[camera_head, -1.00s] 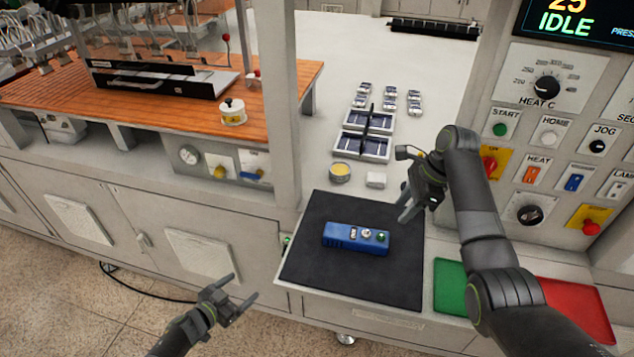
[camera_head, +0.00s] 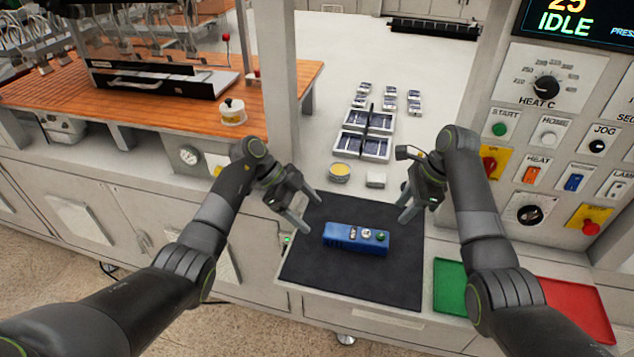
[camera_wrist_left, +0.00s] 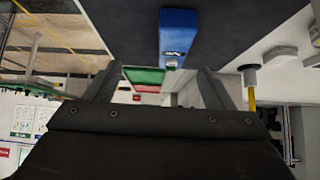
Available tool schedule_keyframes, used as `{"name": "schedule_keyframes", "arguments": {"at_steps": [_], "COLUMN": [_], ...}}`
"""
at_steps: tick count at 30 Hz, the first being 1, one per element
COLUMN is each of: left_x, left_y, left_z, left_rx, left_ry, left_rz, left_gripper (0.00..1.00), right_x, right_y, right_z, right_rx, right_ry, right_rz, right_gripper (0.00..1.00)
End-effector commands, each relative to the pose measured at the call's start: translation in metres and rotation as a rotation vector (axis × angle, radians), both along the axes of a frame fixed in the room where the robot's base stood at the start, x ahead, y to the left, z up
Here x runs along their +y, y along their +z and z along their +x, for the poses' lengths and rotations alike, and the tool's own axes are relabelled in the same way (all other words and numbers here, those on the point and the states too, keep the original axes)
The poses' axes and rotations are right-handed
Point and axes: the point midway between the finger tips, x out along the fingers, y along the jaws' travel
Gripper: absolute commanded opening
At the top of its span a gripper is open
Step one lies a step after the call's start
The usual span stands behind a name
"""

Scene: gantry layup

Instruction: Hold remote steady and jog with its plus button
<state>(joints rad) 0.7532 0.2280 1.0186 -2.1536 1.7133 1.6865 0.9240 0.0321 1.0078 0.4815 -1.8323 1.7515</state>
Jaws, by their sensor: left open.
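The blue remote (camera_head: 342,238) lies flat on the black mat (camera_head: 320,285), buttons up: a white one, a pale round one and a green one at its right end. Which button is the plus cannot be read. My left gripper (camera_head: 312,214) is open and empty, above the mat's upper left edge, left of the remote and apart from it. In the left wrist view the remote (camera_wrist_left: 179,30) shows beyond the open fingers (camera_wrist_left: 158,88). My right gripper (camera_head: 404,206) is above the mat's right side, up and right of the remote. Its fingers look apart and empty.
A yellow-topped tin (camera_head: 340,171) and a small white block (camera_head: 376,180) stand behind the mat. Green (camera_head: 449,285) and red (camera_head: 580,310) pads lie to the right. The control panel (camera_head: 520,150) rises at right, its screen reading IDLE. A post (camera_head: 274,90) stands behind my left arm.

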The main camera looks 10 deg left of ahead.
Motion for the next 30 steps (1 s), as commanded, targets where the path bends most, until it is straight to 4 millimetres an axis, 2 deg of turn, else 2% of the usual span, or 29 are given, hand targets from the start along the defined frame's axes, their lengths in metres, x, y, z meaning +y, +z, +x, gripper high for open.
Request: {"name": "schedule_keyframes", "arguments": {"at_steps": [1, 6, 10, 14, 20, 30], "left_x": [-0.008, -0.018, -0.022, -0.023, -0.031, -0.056], "left_y": [0.013, 0.045, 0.061, 0.067, 0.05, -0.012], "left_z": [0.005, 0.016, 0.02, 0.022, 0.021, 0.021], "left_rx": [-0.006, -0.004, -0.006, -0.006, -0.003, -0.003], "left_ry": [-0.008, 0.013, 0.039, 0.055, 0.058, 0.056], "left_rz": [0.054, 0.225, 0.306, 0.343, 0.348, 0.348], "left_gripper": [0.76, 0.76, 0.76, 0.76, 0.76, 0.76], "right_x": [0.0, 0.0, 0.0, 0.0, 0.0, 0.0], "right_y": [0.0, 0.0, 0.0, 0.0, 0.0, 0.0], "right_z": [0.0, 0.0, 0.0, 0.0, 0.0, 0.0], "right_rx": [0.0, 0.0, 0.0, 0.0, 0.0, 0.0], "right_ry": [0.0, 0.0, 0.0, 0.0, 0.0, 0.0], "right_rz": [0.0, 0.0, 0.0, 0.0, 0.0, 0.0], "right_gripper": [0.36, 0.36, 0.36, 0.36, 0.36, 0.36]}}
